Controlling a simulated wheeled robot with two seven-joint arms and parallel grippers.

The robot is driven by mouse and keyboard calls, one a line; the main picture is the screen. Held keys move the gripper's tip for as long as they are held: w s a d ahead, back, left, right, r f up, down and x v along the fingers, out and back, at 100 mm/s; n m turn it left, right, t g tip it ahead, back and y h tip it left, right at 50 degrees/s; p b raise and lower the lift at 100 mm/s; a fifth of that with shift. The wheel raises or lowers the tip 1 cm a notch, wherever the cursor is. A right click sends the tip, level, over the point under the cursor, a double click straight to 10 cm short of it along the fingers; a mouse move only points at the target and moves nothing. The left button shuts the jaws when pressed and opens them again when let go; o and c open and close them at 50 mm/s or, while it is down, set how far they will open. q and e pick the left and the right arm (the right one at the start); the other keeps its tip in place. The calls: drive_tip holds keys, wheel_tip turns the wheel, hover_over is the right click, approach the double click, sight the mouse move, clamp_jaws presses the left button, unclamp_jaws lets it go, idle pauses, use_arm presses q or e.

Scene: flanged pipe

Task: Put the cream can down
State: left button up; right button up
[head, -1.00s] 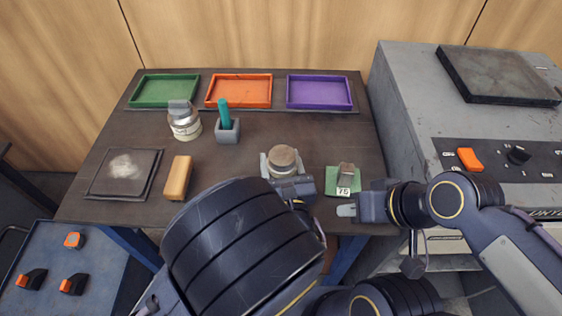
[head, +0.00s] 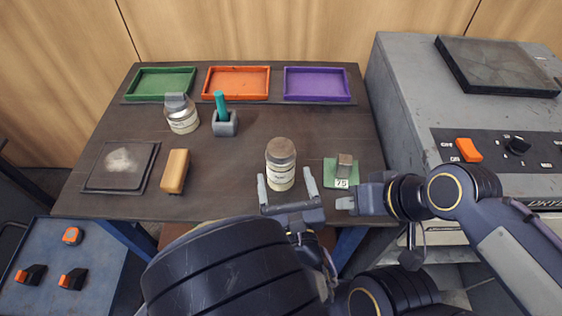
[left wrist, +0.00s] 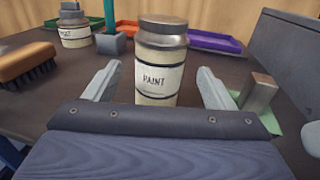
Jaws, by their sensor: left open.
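The cream can (head: 281,166), with a brown-grey lid and a white label, stands upright on the dark table in the head view. In the left wrist view it (left wrist: 161,75) shows its "PAINT" label beyond the fingers. My left gripper (head: 287,187) is open, with its fingertips on either side of the can's near side; it also shows in the left wrist view (left wrist: 160,85). Clear gaps show between the can and both fingers. My right gripper (head: 347,203) is at the table's front edge, beside the green pad; whether its jaws are open is unclear.
A metal block stands on a green pad (head: 330,172) right of the can. A second can (head: 183,121), a holder with a teal handle (head: 225,123) and a brush (head: 175,171) are further left. Green, orange (head: 237,83) and purple trays line the back. A grey machine (head: 400,120) bounds the right.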

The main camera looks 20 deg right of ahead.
use_arm(q)
drive_tip(key=shift+s+a, duration=0.2)
drive_tip(key=shift+s, duration=2.05)
